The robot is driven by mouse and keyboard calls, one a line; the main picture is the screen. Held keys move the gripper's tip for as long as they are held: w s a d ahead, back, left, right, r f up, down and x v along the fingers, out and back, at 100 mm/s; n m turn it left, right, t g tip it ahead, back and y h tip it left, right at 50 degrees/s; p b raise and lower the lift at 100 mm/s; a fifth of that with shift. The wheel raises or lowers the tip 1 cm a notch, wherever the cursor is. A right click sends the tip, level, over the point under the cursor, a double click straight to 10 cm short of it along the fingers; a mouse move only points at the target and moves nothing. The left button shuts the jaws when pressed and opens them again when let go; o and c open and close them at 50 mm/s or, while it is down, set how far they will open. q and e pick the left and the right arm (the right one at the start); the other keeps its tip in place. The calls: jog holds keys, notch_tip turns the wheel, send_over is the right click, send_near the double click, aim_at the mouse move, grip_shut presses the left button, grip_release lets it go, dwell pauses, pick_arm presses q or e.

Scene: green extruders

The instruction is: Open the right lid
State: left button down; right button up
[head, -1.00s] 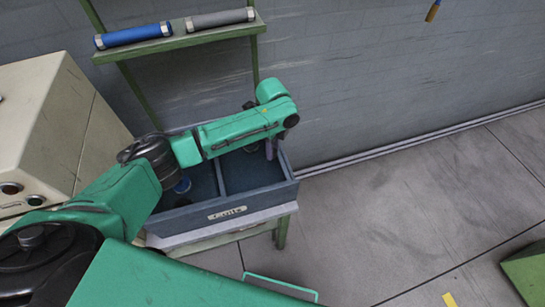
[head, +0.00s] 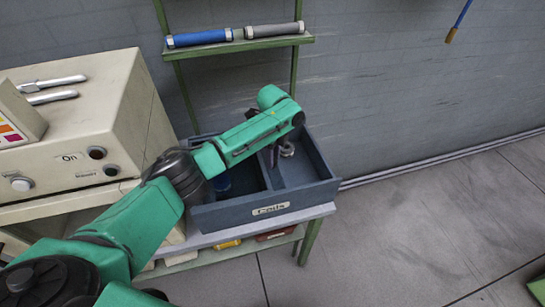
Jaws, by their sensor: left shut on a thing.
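A beige machine (head: 130,110) stands at the left, with two metal handles (head: 52,83) on its top; I cannot tell whether they belong to the right lid. No lid can be clearly made out. My left arm reaches across the grey-blue "Coils" box (head: 235,215). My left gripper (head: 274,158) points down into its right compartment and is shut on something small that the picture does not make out. A grey metal ring (head: 287,149) shows right beside the fingers. My right gripper is not in view.
The box stands on a green-framed table (head: 310,240). A shelf (head: 240,46) above holds a blue roll (head: 199,38) and a grey roll (head: 274,30).

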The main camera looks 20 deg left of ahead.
pick_arm(q)
jog(key=shift+w+d, duration=0.2)
jog(key=c, duration=0.5)
grip_release()
jog(key=shift+a, duration=0.1)
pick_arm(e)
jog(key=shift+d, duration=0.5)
pick_arm(q)
notch_tip(320, 180, up, 15)
jog(key=b, duration=0.3)
jog(key=shift+f, duration=0.2)
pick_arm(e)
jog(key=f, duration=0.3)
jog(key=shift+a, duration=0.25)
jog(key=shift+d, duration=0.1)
